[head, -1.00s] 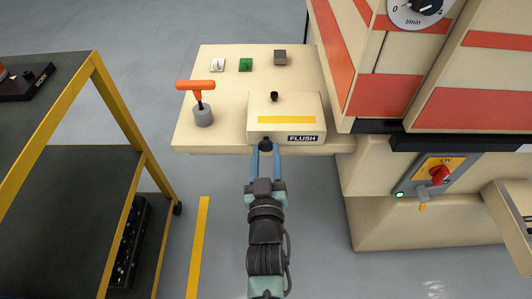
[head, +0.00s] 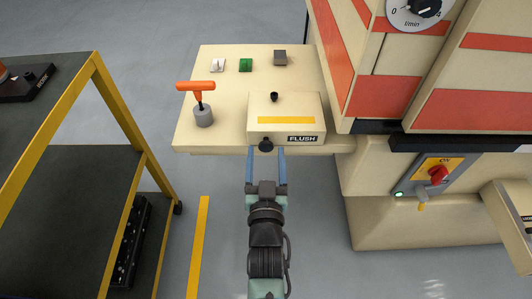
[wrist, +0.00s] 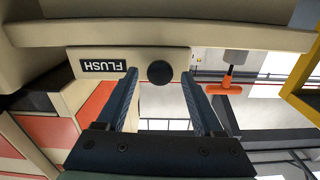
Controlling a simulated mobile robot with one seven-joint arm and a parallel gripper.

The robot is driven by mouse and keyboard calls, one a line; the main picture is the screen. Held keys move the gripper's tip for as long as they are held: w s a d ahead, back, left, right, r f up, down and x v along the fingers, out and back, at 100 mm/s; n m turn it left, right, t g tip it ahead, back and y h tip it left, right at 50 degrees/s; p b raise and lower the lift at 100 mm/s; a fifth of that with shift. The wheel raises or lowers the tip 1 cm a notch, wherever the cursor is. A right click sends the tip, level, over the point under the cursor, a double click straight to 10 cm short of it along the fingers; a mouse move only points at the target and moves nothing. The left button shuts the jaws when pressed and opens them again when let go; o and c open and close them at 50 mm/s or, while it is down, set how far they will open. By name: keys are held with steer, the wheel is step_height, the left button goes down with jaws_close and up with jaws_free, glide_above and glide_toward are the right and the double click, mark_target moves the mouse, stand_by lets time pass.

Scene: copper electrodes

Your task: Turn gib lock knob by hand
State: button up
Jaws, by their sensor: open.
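A round black knob (head: 265,145) sticks out from the front of a cream box, just left of the FLUSH label (head: 303,138). In the wrist view the knob (wrist: 159,72) shows between my fingertips, with the FLUSH label (wrist: 103,65) to its left. My gripper (head: 266,151) is open and empty, its two blue fingers level and pointing at the box front. One fingertip is on each side of the knob, with a gap visible on both sides. Whether the tips reach past the knob's face is hard to tell.
The cream box (head: 284,104) sits on a cream shelf with an orange T-handle (head: 197,91), white and green switches and a small black knob on top (head: 274,97). A yellow-framed cart (head: 100,80) stands left. A machine with a red switch (head: 438,174) stands right.

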steer(key=s+p, duration=0.2)
steer(key=s, duration=0.3)
steer(key=shift+s, duration=0.25)
steer(key=s+p, duration=0.2)
steer(key=s, duration=1.1)
